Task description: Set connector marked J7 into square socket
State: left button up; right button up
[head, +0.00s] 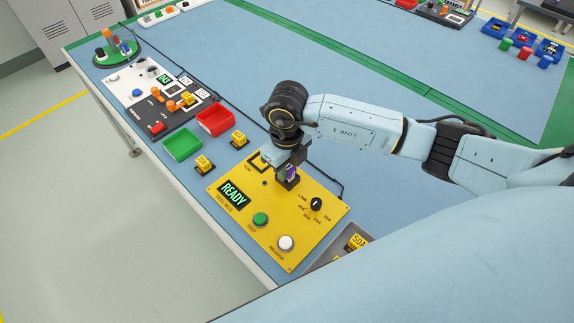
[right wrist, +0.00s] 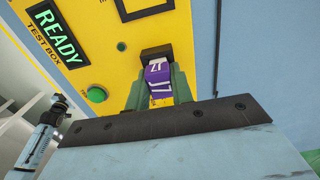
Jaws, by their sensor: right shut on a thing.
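The purple connector marked J7 (right wrist: 158,84) is between the green fingers of my right gripper (right wrist: 155,92), which is shut on it. In the head view, the connector shows as a small purple patch (head: 292,173) below the right gripper (head: 288,177). A dark square socket (right wrist: 156,52) on the yellow test box (right wrist: 205,45) lies right at the connector's far end. I cannot tell whether the connector is inside it or just in front. My left gripper is not seen.
The test box has a READY display (head: 233,194), a green button (head: 260,219), a white button (head: 286,243) and a black dial (head: 316,204). Green (head: 182,144) and red (head: 214,120) bins and yellow blocks (head: 204,164) stand left.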

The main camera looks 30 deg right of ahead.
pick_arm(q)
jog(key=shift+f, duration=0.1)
pick_arm(e)
jog(key=shift+f, duration=0.15)
jog(key=o, duration=1)
notch_tip(320, 180, up, 6)
jog(key=shift+p, duration=0.45)
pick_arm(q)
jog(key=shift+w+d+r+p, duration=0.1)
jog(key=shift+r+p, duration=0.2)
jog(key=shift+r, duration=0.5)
pick_arm(e)
notch_tip(320, 180, up, 8)
jog(key=shift+f, duration=0.25)
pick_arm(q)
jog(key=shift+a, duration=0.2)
